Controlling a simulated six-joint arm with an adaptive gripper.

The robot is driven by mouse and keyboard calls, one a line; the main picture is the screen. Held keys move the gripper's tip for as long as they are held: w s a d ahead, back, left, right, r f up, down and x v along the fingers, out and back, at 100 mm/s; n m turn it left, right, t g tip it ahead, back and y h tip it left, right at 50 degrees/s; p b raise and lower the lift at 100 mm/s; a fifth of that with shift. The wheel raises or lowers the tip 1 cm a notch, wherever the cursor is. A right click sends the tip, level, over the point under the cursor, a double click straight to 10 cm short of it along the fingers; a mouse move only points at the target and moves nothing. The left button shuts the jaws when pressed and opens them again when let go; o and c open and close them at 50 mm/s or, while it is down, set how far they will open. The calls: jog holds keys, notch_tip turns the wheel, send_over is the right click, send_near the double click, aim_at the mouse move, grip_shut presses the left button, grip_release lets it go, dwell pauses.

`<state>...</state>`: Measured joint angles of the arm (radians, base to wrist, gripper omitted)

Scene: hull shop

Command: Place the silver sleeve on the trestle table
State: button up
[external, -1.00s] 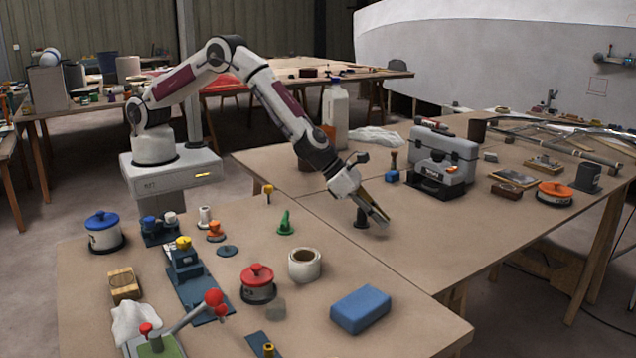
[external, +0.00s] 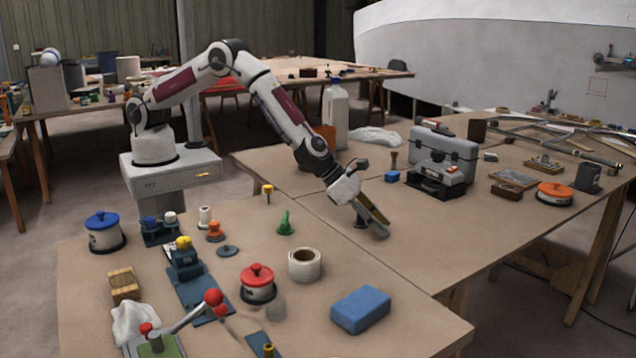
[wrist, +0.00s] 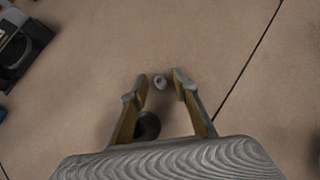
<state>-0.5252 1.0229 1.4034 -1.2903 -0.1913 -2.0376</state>
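My gripper (external: 374,222) is low over the trestle table (external: 420,245), pointing down and tilted. In the wrist view its two fingers (wrist: 159,79) are apart. A small grey ring-shaped piece (wrist: 160,82), which looks like the silver sleeve, shows between the fingertips with a gap on each side. I cannot tell its height above the table. A dark round thing (wrist: 148,126) shows nearer the palm, partly behind the left finger. In the external view a dark stand (external: 359,224) is mostly hidden by my fingers, and I cannot make out the sleeve there.
A white tape roll (external: 304,264) and a blue sponge-like block (external: 360,309) lie in front. The table right of my gripper is clear.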

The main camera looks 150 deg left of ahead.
jog(key=shift+r, duration=0.1)
dwell(0.3)
jog(key=shift+s+d+r, duration=0.3)
jog(key=shift+d+r, duration=0.05)
jog(key=shift+r, duration=0.2)
jog(key=v, duration=1)
jog(key=shift+s+r, duration=0.2)
jog(key=shift+r, duration=0.05)
jog(key=shift+d, duration=0.15)
dwell(0.3)
